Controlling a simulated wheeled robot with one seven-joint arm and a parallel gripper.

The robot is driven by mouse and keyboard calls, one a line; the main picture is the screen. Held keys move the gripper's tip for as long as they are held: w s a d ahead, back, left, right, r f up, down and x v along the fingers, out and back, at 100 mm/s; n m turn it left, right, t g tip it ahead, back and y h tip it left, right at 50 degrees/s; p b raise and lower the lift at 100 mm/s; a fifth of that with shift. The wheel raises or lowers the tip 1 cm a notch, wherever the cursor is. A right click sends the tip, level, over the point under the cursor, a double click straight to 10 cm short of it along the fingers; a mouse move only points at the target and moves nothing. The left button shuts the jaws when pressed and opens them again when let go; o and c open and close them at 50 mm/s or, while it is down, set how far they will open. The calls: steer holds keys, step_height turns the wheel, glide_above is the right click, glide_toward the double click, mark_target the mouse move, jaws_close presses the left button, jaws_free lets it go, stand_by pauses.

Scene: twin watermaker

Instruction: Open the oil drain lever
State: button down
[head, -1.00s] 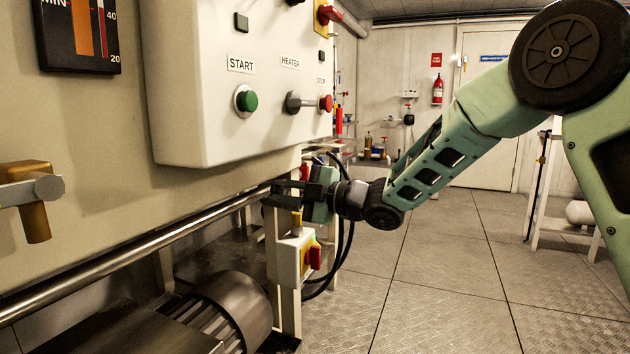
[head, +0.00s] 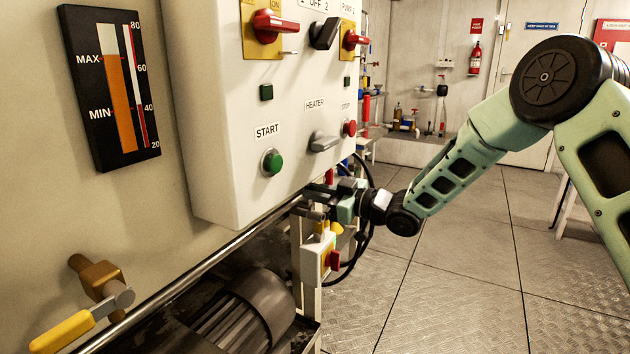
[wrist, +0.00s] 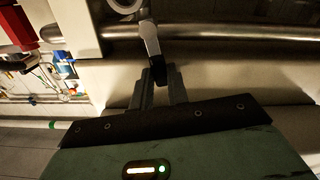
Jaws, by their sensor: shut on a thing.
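My gripper (wrist: 158,88) is shut on a lever (wrist: 151,42) with a grey metal arm and a dark end between the fingers. The lever's upper end meets a round pale fitting (wrist: 126,4) near a metal pipe in the wrist view. In the head view my gripper (head: 318,203) is low beneath the right end of the white control box, and the held lever is mostly hidden there. I cannot read any label on it.
The white control box (head: 225,135) with switches and buttons overhangs the gripper area. A small switch box (head: 314,262) with a red knob is just below. A brass valve (head: 98,277) with a yellow handle (head: 62,332) is at lower left. The floor (head: 450,260) at right is clear.

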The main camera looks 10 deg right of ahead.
steer(key=shift+w+d+m+p, duration=0.3)
steer(key=shift+m+p, duration=0.6)
steer(key=shift+p, duration=0.05)
steer(key=c, duration=1.4)
jaws_free()
steer(key=shift+o, duration=0.2)
steer(key=shift+d, duration=0.1)
steer(key=p+v, duration=0.2)
steer(key=v, duration=1.5)
steer(key=shift+s, duration=0.1)
